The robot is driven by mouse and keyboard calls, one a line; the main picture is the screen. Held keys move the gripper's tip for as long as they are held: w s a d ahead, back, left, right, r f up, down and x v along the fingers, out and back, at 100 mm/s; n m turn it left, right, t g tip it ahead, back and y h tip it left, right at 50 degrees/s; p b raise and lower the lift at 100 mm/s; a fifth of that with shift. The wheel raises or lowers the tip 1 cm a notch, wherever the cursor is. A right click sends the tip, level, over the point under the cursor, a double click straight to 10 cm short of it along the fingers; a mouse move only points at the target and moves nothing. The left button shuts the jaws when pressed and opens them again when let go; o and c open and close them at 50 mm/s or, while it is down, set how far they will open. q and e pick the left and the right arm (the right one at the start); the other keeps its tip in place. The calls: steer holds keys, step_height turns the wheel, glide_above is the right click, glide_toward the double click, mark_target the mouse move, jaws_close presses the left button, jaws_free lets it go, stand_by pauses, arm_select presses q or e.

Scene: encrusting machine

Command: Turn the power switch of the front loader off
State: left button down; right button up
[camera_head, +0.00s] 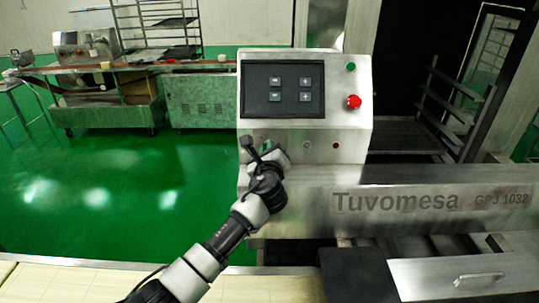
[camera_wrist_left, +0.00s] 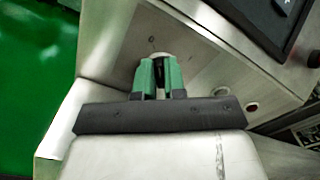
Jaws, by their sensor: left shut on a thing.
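The front loader's control box (camera_head: 347,70) stands in the middle of the head view, with a dark panel, a green button and a red knob on its face. My left gripper (camera_head: 266,147) is at the lower left of this face. In the left wrist view its green fingertips (camera_wrist_left: 160,72) are shut on a small switch knob at the face. Most of the knob is hidden between and behind the fingers; only a pale rim (camera_wrist_left: 158,56) shows. Which way the switch is turned cannot be seen. My right gripper is not in view.
The red knob (camera_head: 353,102) and green button (camera_head: 351,67) sit up and right of the gripper. A metal beam (camera_head: 420,203) marked Tuvomesa runs to the right below the box. A pale belt (camera_head: 60,283) lies in front. Green floor is open at left.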

arm_select(q)
steer(key=shift+n+b, duration=0.45)
steer(key=shift+n, duration=0.55)
steer(key=c, duration=1.2)
jaws_free()
steer(key=s+b, duration=0.1)
steer(key=s, duration=0.9)
steer(key=shift+s, duration=0.4)
